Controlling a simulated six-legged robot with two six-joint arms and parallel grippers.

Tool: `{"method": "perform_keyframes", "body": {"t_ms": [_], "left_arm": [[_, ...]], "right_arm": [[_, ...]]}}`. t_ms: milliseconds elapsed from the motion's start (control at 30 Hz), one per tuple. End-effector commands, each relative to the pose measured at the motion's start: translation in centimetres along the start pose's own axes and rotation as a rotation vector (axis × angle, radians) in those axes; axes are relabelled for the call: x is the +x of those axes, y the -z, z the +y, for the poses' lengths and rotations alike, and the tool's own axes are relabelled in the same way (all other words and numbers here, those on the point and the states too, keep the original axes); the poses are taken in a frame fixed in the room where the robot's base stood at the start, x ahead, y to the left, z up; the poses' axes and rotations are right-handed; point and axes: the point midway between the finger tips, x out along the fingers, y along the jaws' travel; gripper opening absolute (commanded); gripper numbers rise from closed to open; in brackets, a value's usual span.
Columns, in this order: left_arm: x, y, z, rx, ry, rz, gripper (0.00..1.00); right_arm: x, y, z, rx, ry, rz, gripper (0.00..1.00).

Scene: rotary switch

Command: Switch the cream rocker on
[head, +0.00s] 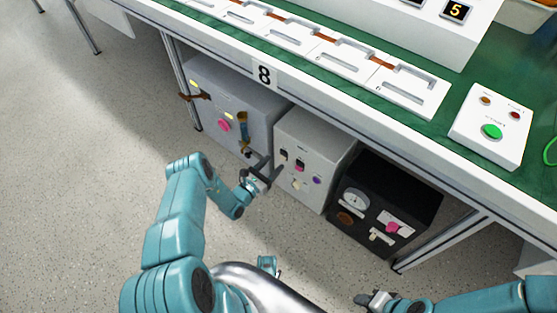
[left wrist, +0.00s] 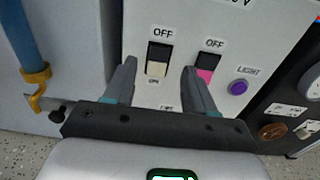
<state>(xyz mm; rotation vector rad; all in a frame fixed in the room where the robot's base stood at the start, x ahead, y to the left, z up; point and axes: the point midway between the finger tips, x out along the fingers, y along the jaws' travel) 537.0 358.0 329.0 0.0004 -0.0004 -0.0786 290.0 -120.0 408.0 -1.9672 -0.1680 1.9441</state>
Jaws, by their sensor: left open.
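The cream rocker (left wrist: 156,68) is on the front of a white box (left wrist: 245,45), with an OFF label above it and an ON label below. Its upper part looks dark and its lower part cream. My left gripper (left wrist: 159,66) is open, with one finger at each side of the rocker in the picture; contact cannot be told. In the head view my left gripper (head: 262,174) is at the left front of the white box (head: 323,145). My right gripper (head: 376,299) is low at the bottom edge; its jaws are unclear.
A pink rocker (left wrist: 207,70) and a purple LIGHT button (left wrist: 238,87) are to the right. A grey box (head: 225,105) and a black box (head: 400,185) flank the white box under the green-topped table (head: 455,140). The floor (head: 90,180) in front is clear.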

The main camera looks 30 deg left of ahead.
Motion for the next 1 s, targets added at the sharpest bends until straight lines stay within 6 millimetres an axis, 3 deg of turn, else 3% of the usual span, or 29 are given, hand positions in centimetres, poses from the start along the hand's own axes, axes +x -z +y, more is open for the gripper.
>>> {"method": "perform_keyframes", "body": {"t_ms": [100,233,600,800,1000], "left_arm": [[2.3,0.2,0.0,0.001,0.002,-0.002,0.55],[3.8,0.1,0.1,0.001,0.001,0.000,0.55],[4.5,0.0,0.2,-0.001,-0.001,0.001,0.55],[4.4,0.0,0.2,-0.001,0.000,0.001,0.00],[4.4,0.7,0.1,-0.001,0.000,-0.030,0.00]], "right_arm": [[0.9,0.0,0.3,0.000,0.000,0.000,0.43],[1.2,0.0,0.4,0.000,0.000,0.000,0.43],[1.3,0.0,0.5,0.000,0.000,0.000,0.43],[1.3,0.0,0.5,0.000,0.000,0.000,0.43],[2.4,0.1,0.9,0.002,0.000,0.002,0.43]]}}
